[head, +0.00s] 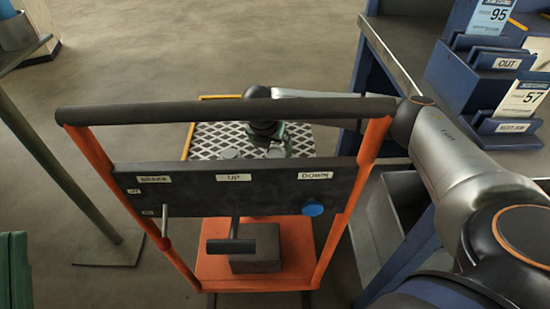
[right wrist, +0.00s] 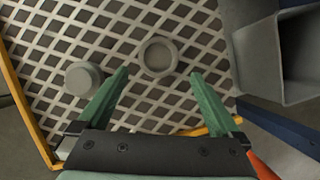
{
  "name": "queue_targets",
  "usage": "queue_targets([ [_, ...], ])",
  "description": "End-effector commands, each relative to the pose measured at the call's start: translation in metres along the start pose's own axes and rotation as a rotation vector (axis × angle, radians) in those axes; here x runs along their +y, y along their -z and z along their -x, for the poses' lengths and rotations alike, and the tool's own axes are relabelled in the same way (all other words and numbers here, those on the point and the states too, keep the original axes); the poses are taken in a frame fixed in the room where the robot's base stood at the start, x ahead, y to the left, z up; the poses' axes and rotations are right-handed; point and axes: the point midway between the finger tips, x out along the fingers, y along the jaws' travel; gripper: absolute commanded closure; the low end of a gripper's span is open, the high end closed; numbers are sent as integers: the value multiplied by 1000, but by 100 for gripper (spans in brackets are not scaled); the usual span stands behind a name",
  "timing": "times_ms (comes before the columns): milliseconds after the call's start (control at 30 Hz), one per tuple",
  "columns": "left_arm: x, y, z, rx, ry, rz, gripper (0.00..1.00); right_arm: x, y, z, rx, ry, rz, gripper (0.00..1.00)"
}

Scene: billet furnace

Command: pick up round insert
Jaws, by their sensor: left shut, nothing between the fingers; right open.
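Two round grey pieces lie on a diamond-patterned plate (right wrist: 115,22). One has a flat, closed top (right wrist: 84,78); the other has a raised rim around a recessed middle (right wrist: 158,57). I cannot tell which one is called the round insert. My right gripper (right wrist: 160,82) is open and empty over the plate. The rimmed piece shows just beyond the gap between its green fingertips, and the flat-topped piece is left of the left finger. In the head view the right gripper (head: 275,148) is low behind the cart's dark panel, partly hidden. My left gripper is not in view.
An orange cart frame with a dark handlebar (head: 225,110) and a labelled panel (head: 130,180) stands in front of the plate. A blue workbench with card holders (head: 490,60) is at right. A grey open bin (right wrist: 290,55) stands beside the plate. Open floor lies behind.

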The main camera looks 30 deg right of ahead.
Motion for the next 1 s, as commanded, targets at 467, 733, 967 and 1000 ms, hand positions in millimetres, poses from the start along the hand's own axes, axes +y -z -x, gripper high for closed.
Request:
queue_targets([
  [467,8,22,11,149,-16,-17,100,2,-7,-45,0,2,-2,0],
  [733,9,19,12,146,-17,-5,100,2,-8,-55,-1,0,1,0],
  [967,9,19,12,146,-17,-5,100,2,-8,-54,-1,0,0,12],
  [1000,9,19,12,146,-17,-5,100,2,-8,-54,-1,0,0,17],
])
